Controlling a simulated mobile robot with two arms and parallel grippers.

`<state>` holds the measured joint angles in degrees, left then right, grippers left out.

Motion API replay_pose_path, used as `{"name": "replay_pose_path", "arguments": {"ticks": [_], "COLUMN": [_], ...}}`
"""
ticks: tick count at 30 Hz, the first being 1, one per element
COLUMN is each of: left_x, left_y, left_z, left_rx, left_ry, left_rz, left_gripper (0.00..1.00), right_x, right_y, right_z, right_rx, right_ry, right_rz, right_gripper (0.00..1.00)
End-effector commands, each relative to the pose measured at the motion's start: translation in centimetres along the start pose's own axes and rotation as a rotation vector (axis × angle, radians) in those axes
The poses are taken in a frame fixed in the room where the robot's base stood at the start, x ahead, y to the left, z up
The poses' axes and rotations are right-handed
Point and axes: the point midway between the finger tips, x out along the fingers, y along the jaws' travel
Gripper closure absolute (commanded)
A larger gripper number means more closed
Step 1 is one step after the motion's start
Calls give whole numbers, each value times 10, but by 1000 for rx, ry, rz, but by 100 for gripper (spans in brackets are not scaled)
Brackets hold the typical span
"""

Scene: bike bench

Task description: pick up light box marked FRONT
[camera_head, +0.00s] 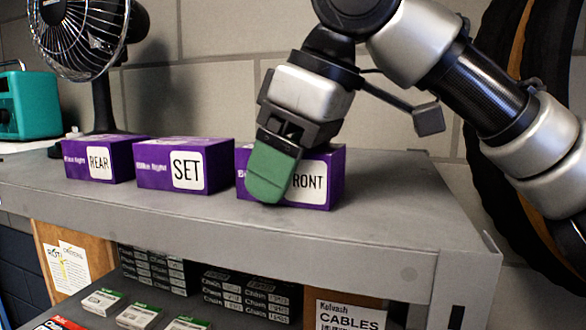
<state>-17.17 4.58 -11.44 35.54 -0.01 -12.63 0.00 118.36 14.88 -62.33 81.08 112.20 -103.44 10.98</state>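The purple light box marked FRONT (318,187) stands on the grey shelf (390,215), the rightmost of three purple boxes. My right gripper (270,178) comes down from the upper right, its green finger in front of the box's label side and hiding the first letter. Only one finger shows clearly, so I cannot tell the opening or whether it touches the box. The box marked SET (155,165) stands in the middle and the box marked REAR (80,162) on the left. My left gripper is not in view.
A black fan (85,35) and a teal case (30,105) stand at the back left. A tyre (500,90) hangs at the right by the wall. Several chain boxes (155,270) lie on the level below. The shelf is clear right of the FRONT box.

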Motion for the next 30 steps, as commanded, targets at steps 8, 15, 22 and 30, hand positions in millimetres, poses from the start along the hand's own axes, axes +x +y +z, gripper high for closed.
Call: {"name": "replay_pose_path", "arguments": {"ticks": [8,15,22,30], "left_x": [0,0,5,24], "left_y": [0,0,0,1], "left_z": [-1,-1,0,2], "left_rx": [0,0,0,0], "left_ry": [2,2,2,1], "left_rz": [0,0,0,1], "left_gripper": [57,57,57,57], "right_x": [1,-1,-15,-56], "right_y": [-1,-1,-1,-20], "right_z": [0,-1,-7,-6], "right_rx": [-2,-2,-2,-8], "right_ry": [-2,-1,1,3], "right_rz": [-2,-1,-1,1], "right_gripper": [58,58,58,58]}}
